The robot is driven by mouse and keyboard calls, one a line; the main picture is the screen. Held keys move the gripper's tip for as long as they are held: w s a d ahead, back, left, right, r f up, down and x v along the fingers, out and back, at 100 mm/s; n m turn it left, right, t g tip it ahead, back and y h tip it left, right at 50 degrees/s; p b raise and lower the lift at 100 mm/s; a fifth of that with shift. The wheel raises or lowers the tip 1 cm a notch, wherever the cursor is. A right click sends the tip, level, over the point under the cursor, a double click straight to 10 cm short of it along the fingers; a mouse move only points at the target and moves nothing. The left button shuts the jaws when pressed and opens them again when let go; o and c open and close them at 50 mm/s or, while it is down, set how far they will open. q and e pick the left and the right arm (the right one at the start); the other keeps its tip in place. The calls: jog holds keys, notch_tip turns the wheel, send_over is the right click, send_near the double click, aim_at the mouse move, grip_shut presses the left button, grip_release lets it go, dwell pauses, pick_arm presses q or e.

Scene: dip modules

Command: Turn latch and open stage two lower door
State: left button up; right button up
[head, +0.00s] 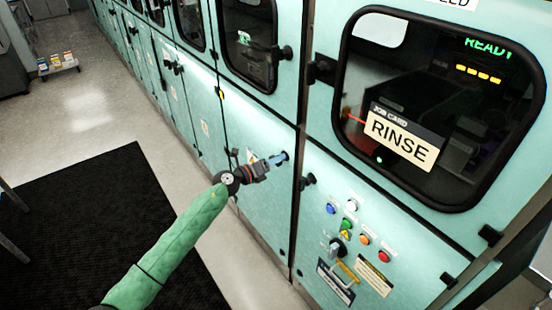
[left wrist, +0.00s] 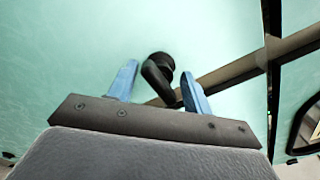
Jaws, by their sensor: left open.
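A teal lower door (head: 262,215) stands shut in the head view, below the dark upper window (head: 247,57). My left gripper (head: 280,158) is at its upper right area, close to the door face. In the left wrist view my left gripper (left wrist: 158,88) is open, with one blue finger on each side of a black latch handle (left wrist: 158,72). The handle appears between the fingers; I cannot tell whether they touch it. In the head view the fingers hide most of this latch. My right gripper is not in view.
To the right is a panel with coloured buttons (head: 365,239), a yellow handle (head: 347,271) and another black latch (head: 308,180). Above it is a window with a RINSE card (head: 401,140). A black mat (head: 100,215) lies on the open floor to the left.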

pick_arm(q)
jog(key=shift+w+d, duration=0.2)
jog(key=shift+d, duration=0.1)
jog(key=shift+c, duration=0.4)
grip_shut()
jog(key=shift+a, duration=0.1)
